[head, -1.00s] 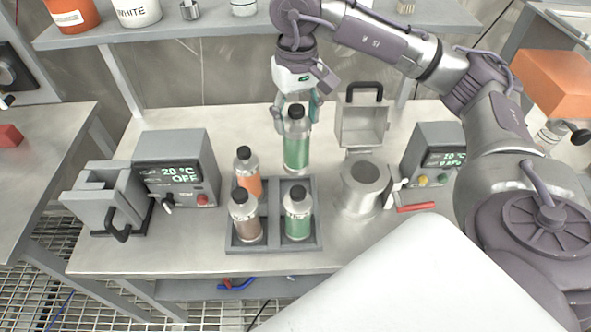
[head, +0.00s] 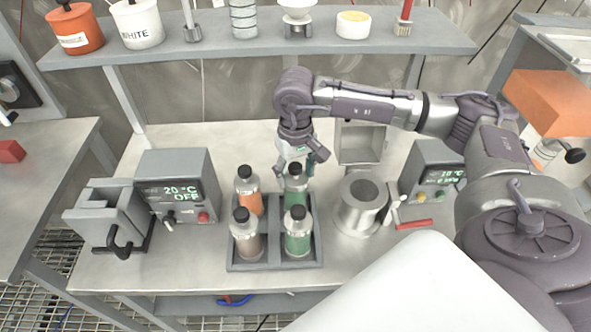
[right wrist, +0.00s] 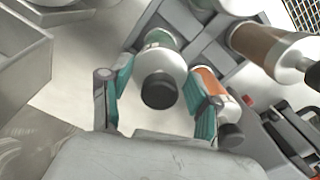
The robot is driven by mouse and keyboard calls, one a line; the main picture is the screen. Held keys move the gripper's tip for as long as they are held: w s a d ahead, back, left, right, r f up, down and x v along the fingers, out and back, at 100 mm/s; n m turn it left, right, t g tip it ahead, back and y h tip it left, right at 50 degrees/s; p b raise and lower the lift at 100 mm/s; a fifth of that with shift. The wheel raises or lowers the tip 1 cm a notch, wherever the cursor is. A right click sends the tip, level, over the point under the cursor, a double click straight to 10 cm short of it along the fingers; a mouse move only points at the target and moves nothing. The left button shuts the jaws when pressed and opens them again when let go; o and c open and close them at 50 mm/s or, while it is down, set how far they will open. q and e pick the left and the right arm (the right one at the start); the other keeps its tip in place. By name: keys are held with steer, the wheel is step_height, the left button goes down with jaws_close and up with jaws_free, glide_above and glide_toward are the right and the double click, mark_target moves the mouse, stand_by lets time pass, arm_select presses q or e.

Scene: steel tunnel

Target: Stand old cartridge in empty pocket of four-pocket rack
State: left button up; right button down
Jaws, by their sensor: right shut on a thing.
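My right gripper (head: 295,168) is shut on a green cartridge (head: 296,186) with a black cap, held upright at the back right of the four-pocket rack (head: 274,265). In the right wrist view this cartridge (right wrist: 160,66) stands between the two teal fingers. Its lower end is hidden in the head view by the front right green cartridge (head: 298,240), so I cannot tell whether it touches the pocket floor. An orange cartridge (head: 249,202) stands in the back left pocket and a brown one (head: 246,244) in the front left. My left gripper is not in view.
A steel pot (head: 361,208) stands close right of the rack, with an open lid (head: 360,142) behind it. A heater box (head: 178,185) reading 20 °C OFF stands left. A shelf (head: 210,52) with pots and small ware runs above. Bench space behind the rack is clear.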

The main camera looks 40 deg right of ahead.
steer(key=shift+f, duration=0.15)
steer(key=shift+c, duration=1.2)
jaws_free()
steer(key=shift+r, duration=0.35)
step_height(320, 180, up, 10)
steer(key=shift+r+b, duration=0.25)
steer(key=shift+b, duration=0.95)
steer(key=shift+r, duration=0.65)
